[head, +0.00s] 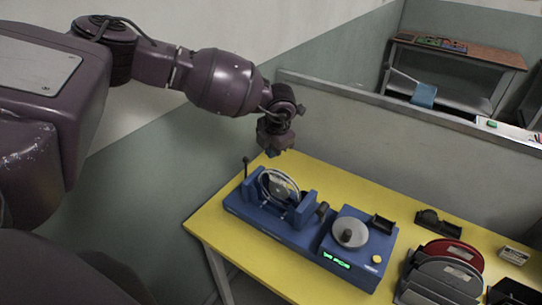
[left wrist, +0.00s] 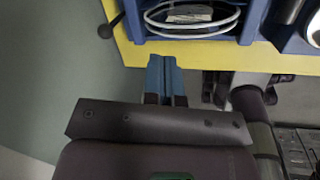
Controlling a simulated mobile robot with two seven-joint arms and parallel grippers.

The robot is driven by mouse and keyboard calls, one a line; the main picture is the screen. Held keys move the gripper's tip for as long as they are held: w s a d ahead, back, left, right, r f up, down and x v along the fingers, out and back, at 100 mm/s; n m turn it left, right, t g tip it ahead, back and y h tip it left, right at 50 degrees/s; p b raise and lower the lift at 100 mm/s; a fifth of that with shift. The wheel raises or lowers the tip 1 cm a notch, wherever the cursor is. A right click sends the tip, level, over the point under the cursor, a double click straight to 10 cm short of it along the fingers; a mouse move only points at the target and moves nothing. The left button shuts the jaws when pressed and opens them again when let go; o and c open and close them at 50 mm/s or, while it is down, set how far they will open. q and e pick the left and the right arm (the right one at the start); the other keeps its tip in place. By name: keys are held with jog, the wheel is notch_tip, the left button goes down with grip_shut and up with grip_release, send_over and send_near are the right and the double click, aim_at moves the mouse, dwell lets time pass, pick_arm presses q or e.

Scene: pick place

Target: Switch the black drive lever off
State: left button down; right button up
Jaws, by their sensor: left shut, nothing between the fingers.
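The black drive lever (head: 245,166) is a thin stick with a round knob, standing up at the left end of the blue machine (head: 265,218). In the left wrist view the lever's knob (left wrist: 105,31) shows at the upper left, beside the machine's blue frame (left wrist: 135,20). My left gripper (head: 273,152) is above and behind the machine, to the right of the lever and apart from it. Its blue fingers (left wrist: 165,78) are together with nothing between them. My right gripper is not in view.
The machine carries a clear-rimmed disc (head: 279,187) and a grey round knob unit (head: 350,232) with a green lit display (head: 336,261). Red and grey curved parts (head: 450,255) lie to the right on the yellow table (head: 207,222). A low partition (head: 360,120) stands behind.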

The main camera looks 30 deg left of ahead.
aim_at(246, 173)
pick_arm(q)
jog(key=a+y, duration=0.1)
jog(key=a+r+n+y, duration=0.1)
jog(key=a, duration=0.1)
jog(key=shift+s+a+r+y, duration=0.1)
jog(key=shift+y, duration=0.2)
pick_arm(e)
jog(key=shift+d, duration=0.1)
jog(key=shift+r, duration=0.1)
